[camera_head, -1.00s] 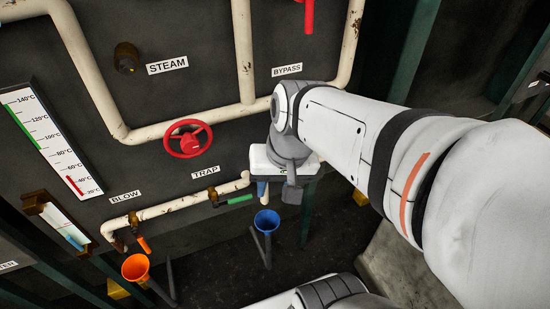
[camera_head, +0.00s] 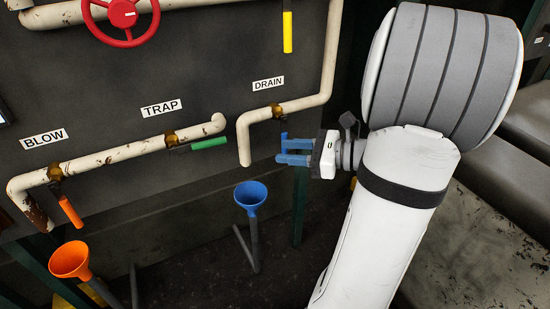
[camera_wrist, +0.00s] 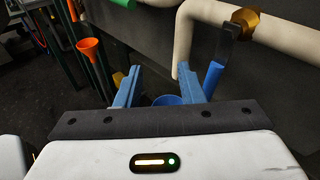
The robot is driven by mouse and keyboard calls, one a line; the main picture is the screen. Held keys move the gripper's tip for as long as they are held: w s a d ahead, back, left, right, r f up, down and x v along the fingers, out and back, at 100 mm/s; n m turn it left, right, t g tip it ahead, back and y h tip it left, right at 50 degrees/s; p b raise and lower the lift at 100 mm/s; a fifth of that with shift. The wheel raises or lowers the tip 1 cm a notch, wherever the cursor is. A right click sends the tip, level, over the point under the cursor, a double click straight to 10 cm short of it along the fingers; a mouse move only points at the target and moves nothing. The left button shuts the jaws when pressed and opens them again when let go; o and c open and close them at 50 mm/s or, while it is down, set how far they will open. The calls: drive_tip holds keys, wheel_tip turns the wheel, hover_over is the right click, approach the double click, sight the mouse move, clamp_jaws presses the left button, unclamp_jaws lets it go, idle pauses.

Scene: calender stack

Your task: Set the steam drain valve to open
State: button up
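The steam drain valve is a brass body (camera_head: 277,110) on a cream pipe under the DRAIN label (camera_head: 268,84). Its lever hangs down across the pipe, with a blue grip partly lost against my gripper's blue fingers in the head view. In the wrist view the brass body (camera_wrist: 245,20) is at top right, and a dark lever runs down to the blue grip (camera_wrist: 214,77). My gripper (camera_head: 283,151) is open and empty just below the valve. In the wrist view the grip lies just right of my right finger, outside the gap; whether they touch is unclear.
The TRAP valve's green lever (camera_head: 208,143) lies along its pipe to the left. The BLOW valve's orange lever (camera_head: 70,211) hangs down. A blue funnel (camera_head: 250,195) and an orange funnel (camera_head: 70,260) stand below. A yellow lever (camera_head: 287,32) hangs above.

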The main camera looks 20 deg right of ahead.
drive_tip(key=d+f+m+t+h+b, duration=0.1)
drive_tip(key=d+f+m+t+b, duration=0.25)
drive_tip(key=d, duration=0.25)
drive_tip(key=shift+m, duration=0.25)
drive_tip(key=x, duration=0.2)
drive_tip(key=b+x, duration=0.1)
drive_tip(key=x, duration=0.5)
drive_tip(key=shift+w+d+f+b, duration=0.2)
drive_tip(key=shift+w+d+b, duration=0.1)
drive_tip(key=shift+d+b, duration=0.1)
clamp_jaws()
